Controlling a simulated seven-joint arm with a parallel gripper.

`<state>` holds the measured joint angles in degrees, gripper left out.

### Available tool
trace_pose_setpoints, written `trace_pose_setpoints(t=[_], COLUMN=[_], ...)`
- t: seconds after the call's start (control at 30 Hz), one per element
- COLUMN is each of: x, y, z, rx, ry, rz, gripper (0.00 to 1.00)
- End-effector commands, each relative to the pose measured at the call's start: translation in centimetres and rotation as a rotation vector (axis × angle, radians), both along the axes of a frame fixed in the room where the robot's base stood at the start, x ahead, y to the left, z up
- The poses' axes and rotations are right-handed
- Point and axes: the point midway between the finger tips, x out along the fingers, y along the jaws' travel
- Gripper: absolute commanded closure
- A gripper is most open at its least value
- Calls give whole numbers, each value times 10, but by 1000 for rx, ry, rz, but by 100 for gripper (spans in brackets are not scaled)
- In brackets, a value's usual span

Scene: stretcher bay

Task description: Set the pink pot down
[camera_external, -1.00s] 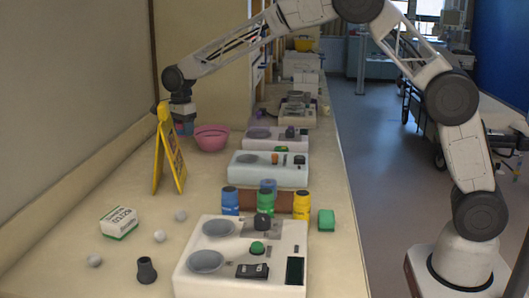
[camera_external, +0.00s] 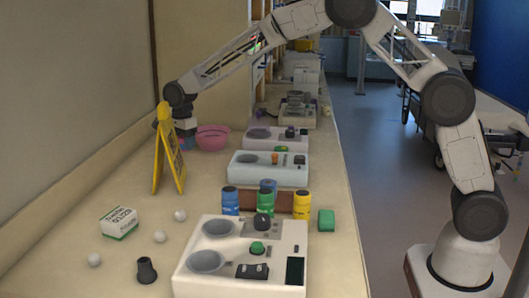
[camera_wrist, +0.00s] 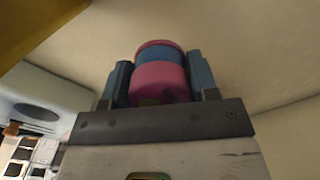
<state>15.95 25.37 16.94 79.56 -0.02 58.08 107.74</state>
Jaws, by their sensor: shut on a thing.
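The pink pot (camera_wrist: 158,80) is a round pink thing with a blue band, held between the two dark fingers of my gripper (camera_wrist: 160,88) in the wrist view. In the external view my gripper (camera_external: 186,130) points down at the far left of the counter, behind the yellow folding sign (camera_external: 168,150). The pot is mostly hidden there by the sign and the gripper, and I cannot tell whether its base touches the counter. A pink bowl (camera_external: 213,138) stands just right of my gripper.
Several pale device boxes line the counter (camera_external: 215,205), the nearest one (camera_external: 240,262) at front. Blue, green and yellow jars (camera_external: 265,203) stand behind it. A white-green box (camera_external: 119,222), small white balls and a dark cup (camera_external: 147,270) lie front left. Bare counter lies between.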

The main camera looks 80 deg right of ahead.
Motion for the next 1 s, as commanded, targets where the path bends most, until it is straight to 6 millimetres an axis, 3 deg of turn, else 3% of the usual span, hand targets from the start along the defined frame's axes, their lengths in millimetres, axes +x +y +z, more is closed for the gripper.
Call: trace_pose_setpoints(t=[0.4,0.93,0.97,1.0], x=[0,0,0,0], y=[0,0,0,0], z=[-45,-51,-51,-51], rx=[0,1,1,1], ry=[2,1,1,1], rz=[0,0,0,0], gripper=[70,70,44,38])
